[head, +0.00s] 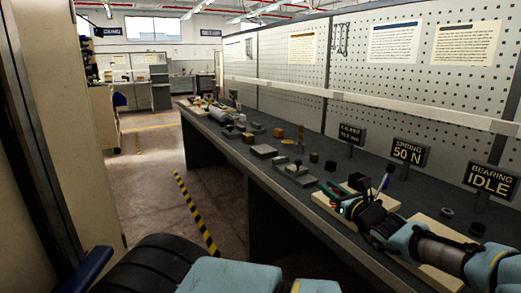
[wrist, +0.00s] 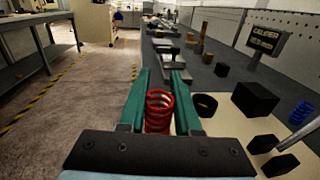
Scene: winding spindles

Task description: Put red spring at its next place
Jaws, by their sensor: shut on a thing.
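The red spring (wrist: 159,108) stands between the two green fingers of my gripper (wrist: 160,88) in the wrist view. The fingers are shut on its sides. In the head view my gripper (head: 332,192) is over the near part of the bench, at a cream board (head: 345,221); the spring is too small to make out there. Whether the spring touches a surface below cannot be told. A black ring (wrist: 205,104) and a black block (wrist: 255,98) are just right of the fingers. A blue spring (wrist: 301,113) is farther right.
A second cream board (head: 447,232) is under my arm. The floor aisle is clear.

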